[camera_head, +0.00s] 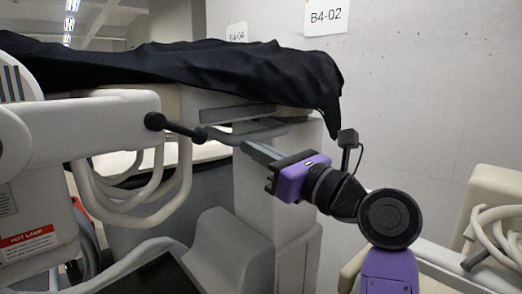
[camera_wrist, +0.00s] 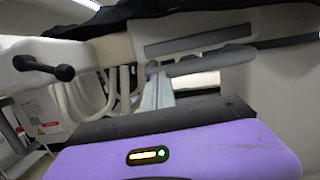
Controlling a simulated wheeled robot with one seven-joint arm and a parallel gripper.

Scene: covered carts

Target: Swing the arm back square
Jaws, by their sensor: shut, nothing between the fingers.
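A thick off-white arm (camera_head: 85,125) reaches in from the left of the head view, belonging to a machine with a "HOT LAMP" label. A black handle with ball ends (camera_head: 178,128) sticks out from its end; it also shows at the upper left of the wrist view (camera_wrist: 42,67). My gripper (camera_head: 248,147) is shut and empty, to the right of the handle and apart from it. Its fingers also show in the wrist view (camera_wrist: 158,88), in front of a grey curved rail (camera_wrist: 200,68) on the covered cart. I cannot tell whether they touch the rail.
A black cloth (camera_head: 190,65) drapes over the cart and hangs at its right corner. Pale looped hoses (camera_head: 135,205) hang under the off-white arm. Another cart with coiled tubing (camera_head: 500,225) stands at right.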

